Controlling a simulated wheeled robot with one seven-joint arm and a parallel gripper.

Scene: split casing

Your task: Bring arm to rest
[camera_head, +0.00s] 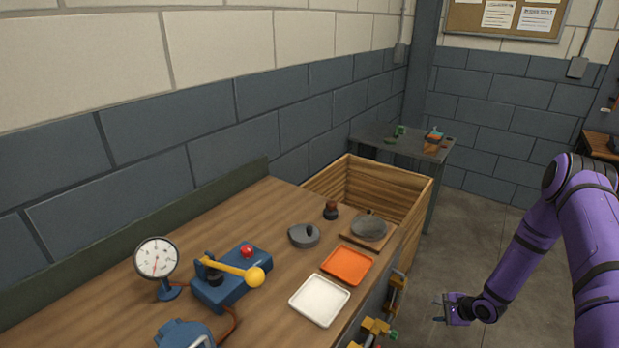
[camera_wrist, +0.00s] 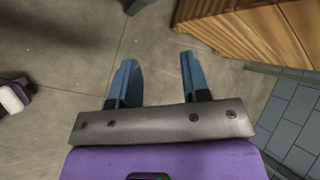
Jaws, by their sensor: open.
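My purple arm hangs at the right of the head view, off the bench and over the floor. My gripper (camera_head: 440,308) is low beside the bench's right side, clear of it. In the wrist view my gripper (camera_wrist: 158,85) shows two blue fingers spread apart. There is nothing between them but grey floor. The gripper touches nothing that I can see.
The wooden bench (camera_head: 227,223) holds a gauge (camera_head: 157,258), a blue lever device (camera_head: 228,288), a white tray (camera_head: 319,300) and an orange tray (camera_head: 347,265). A wooden crate (camera_head: 405,190) stands behind it. Floor (camera_head: 480,230) around my arm is free.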

